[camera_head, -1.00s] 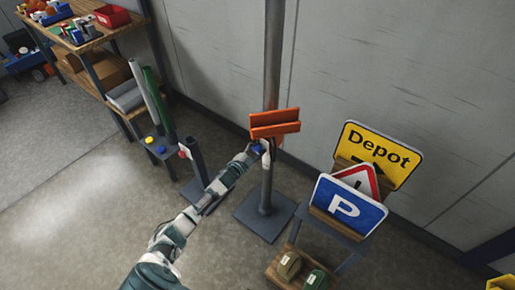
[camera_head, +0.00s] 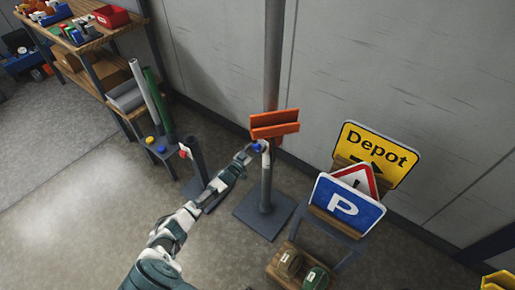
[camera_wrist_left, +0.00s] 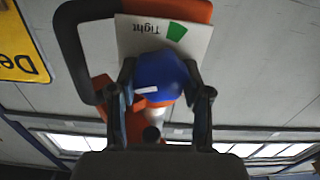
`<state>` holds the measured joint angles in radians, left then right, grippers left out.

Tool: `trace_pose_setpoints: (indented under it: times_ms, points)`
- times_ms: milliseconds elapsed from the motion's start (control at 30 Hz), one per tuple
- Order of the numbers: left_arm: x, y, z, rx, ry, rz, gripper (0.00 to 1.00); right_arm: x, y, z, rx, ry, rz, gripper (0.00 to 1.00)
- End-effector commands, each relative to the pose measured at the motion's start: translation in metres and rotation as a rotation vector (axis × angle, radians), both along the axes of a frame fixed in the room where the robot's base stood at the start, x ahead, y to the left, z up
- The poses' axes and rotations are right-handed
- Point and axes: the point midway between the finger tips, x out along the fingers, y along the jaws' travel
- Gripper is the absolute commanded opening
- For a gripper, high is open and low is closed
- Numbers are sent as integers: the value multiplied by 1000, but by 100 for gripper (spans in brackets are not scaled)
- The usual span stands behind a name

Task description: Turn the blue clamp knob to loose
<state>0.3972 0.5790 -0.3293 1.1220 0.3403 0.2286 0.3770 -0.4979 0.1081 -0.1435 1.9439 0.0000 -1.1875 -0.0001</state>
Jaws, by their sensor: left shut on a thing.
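The blue clamp knob (camera_head: 257,147) is on the post below the orange bracket (camera_head: 275,124). In the left wrist view the knob (camera_wrist_left: 160,77) sits between the two dark fingers of my left gripper (camera_wrist_left: 162,92), which is shut on it. A short white mark shows on the knob's lower left face. Behind it is a white plate (camera_wrist_left: 132,38) with the word "Tight", upside down in this view, beside a green patch. The rest of the plate is hidden by the knob. My left gripper (camera_head: 249,152) also shows in the head view. My right gripper is out of view.
The post stands on a dark square base (camera_head: 250,220). A short dark post (camera_head: 196,160) is close left of my arm. A workbench (camera_head: 120,45) is at upper left.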

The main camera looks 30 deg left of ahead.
Motion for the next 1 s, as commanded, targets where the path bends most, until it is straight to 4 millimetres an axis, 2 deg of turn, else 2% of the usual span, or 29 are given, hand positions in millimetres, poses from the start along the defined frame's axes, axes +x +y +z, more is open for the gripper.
trace_pose_setpoints:
  times_ms: [200,433,1000]
  points:
    - [-1,3,-2,-200,20,3,14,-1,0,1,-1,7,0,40]
    - [-1,2,-3,-419,36,3,14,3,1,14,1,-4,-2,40]
    - [-1,1,-4,-946,76,1,14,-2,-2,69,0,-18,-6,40]
